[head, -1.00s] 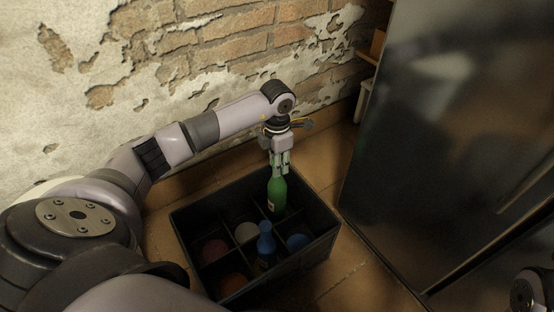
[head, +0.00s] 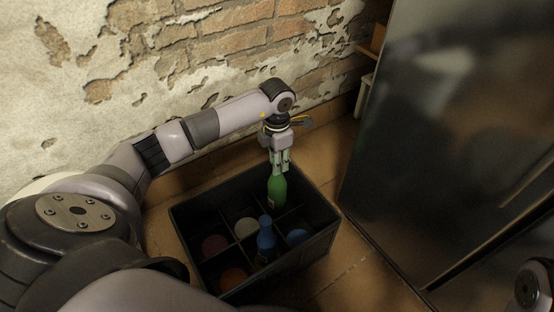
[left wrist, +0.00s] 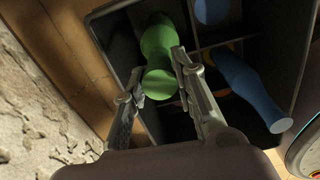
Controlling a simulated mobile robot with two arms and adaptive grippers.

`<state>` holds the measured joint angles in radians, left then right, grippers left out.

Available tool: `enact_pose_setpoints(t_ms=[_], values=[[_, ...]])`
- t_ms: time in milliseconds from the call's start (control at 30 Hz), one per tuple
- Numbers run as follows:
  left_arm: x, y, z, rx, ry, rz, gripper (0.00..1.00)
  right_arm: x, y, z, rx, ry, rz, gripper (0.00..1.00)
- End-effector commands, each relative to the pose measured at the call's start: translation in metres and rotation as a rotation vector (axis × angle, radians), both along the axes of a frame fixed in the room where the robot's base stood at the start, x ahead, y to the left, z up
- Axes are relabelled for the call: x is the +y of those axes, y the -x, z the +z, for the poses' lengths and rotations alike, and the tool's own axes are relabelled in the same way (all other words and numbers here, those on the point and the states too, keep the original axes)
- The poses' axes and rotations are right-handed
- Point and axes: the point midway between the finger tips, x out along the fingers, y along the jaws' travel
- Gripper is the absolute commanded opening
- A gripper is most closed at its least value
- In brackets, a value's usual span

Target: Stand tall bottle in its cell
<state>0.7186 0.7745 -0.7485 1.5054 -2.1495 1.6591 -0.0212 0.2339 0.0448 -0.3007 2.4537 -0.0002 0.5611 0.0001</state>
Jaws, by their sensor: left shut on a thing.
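A green tall bottle (head: 277,192) stands roughly upright in a back cell of the dark divided crate (head: 320,242). My left gripper (head: 281,165) is above it, shut on its neck. In the left wrist view the fingers (left wrist: 163,83) are at the near end of the green bottle (left wrist: 157,45), whose body reaches down between the dark cell walls. The bottle's base is hidden, so I cannot tell whether it touches the crate floor. My right gripper is not in view.
A blue bottle (head: 266,240) stands in a nearer cell. A brick wall (head: 225,45) is behind, and a large dark glossy panel (head: 450,130) stands right.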

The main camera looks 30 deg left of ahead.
Motion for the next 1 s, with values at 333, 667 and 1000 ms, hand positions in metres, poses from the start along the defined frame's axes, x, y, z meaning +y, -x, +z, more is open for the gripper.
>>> enact_pose_setpoints(t_ms=[333, 667, 1000], values=[[0.0, 0.0, -0.004, 0.0, 0.0, 0.0, 0.33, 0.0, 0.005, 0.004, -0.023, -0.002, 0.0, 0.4], [0.0, 0.0, -0.004, 0.0, 0.0, 0.0, 0.49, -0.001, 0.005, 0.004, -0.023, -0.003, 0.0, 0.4], [0.001, -0.001, 0.008, -0.003, -0.001, 0.0, 0.49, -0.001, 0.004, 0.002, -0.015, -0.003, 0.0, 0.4]])
